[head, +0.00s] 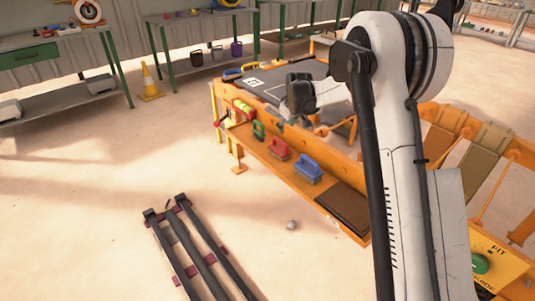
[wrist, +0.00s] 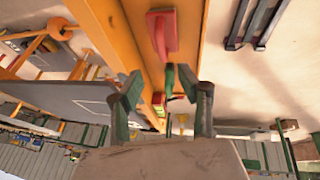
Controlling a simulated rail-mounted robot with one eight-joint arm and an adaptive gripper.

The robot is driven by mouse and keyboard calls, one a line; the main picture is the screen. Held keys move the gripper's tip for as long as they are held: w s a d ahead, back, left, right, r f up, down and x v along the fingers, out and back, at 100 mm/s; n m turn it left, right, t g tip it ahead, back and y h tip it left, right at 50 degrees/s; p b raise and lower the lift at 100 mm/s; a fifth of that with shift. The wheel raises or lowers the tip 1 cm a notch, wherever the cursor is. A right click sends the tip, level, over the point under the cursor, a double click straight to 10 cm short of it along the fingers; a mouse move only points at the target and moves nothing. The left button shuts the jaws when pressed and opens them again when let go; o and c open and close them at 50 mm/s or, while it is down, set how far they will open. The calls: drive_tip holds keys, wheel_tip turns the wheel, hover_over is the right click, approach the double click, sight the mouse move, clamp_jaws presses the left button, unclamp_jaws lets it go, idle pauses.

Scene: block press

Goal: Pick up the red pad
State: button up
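The red pad (head: 279,150) is a flat block with a handle on top, lying on the orange shelf between a green pad (head: 259,130) and a blue pad (head: 308,170). My gripper (head: 276,121) is in the air above the shelf, near the green and red pads. In the wrist view my gripper (wrist: 168,92) has its two fingers wide apart with nothing held. There the red pad (wrist: 164,34) is ahead of the fingertips, and the green pad (wrist: 172,82) appears between the fingers. I cannot tell the exact height above the pads.
The orange shelf (head: 276,172) runs along the press bench; a dark mat (head: 344,206) lies at its near end. A red and yellow item (head: 243,109) is at the far end. A dark rail frame (head: 196,250) lies on the floor. Open floor is left of the shelf.

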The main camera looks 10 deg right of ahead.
sight(281, 141)
drive_tip(key=b+x, duration=0.3)
drive_tip(key=x, duration=1.1)
drive_tip(key=shift+f+b, duration=0.1)
drive_tip(key=shift+b, duration=0.25)
clamp_jaws()
